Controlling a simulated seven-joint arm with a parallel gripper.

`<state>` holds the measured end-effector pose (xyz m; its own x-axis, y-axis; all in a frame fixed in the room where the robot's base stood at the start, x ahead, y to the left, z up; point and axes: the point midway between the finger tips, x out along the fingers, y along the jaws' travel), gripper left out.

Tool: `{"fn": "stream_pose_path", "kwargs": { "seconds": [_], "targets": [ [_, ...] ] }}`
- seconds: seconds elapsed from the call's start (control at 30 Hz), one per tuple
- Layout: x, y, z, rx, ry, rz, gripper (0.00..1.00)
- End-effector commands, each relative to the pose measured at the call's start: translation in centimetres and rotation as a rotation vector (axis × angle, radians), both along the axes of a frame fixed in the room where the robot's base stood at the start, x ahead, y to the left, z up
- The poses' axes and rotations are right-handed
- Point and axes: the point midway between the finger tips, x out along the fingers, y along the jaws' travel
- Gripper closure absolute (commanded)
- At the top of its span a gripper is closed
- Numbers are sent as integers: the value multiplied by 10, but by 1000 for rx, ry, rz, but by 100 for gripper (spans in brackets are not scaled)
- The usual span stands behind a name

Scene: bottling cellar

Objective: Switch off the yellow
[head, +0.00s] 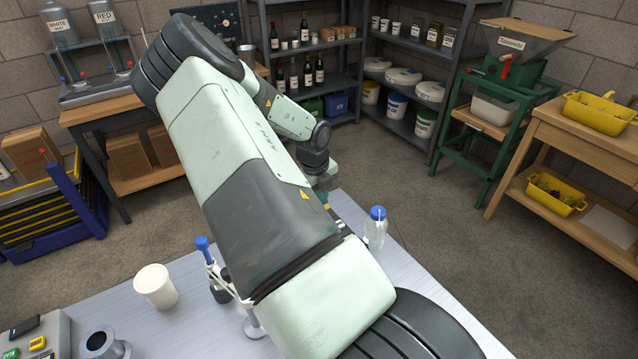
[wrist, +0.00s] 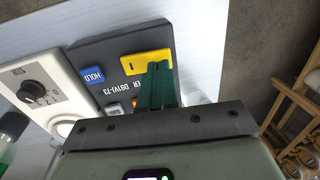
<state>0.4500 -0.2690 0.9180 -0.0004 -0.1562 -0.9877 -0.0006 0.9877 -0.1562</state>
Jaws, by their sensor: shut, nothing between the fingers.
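The yellow switch (wrist: 133,63) shows in the wrist view as a flat yellow piece at the far end of a dark grey panel (wrist: 100,55). My gripper (wrist: 158,67) is shut and empty, its green fingers side by side. The fingertips overlap the right part of the yellow piece and hide some of it. I cannot tell whether they touch it or which way it is set. A blue button marked HOLD (wrist: 92,75) and a pale grey button (wrist: 113,108) sit on the same panel. In the head view my arm hides most of this panel.
A white box with a black knob (wrist: 27,92) stands left of the panel. On the metal bench, the head view shows a white cup (head: 155,287), a blue-capped clear bottle (head: 375,230) and a grey box with coloured buttons (head: 40,340).

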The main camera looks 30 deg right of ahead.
Motion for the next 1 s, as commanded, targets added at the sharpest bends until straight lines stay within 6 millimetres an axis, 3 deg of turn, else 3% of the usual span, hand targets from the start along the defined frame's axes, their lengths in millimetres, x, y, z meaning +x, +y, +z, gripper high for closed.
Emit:
{"fn": "stream_pose_path", "kwargs": {
  "seconds": [0.2,1.0],
  "targets": [
    [0,-2,-11,-1,-1,0,100],
    [0,-1,-16,52,2,1,100]
  ]
}}
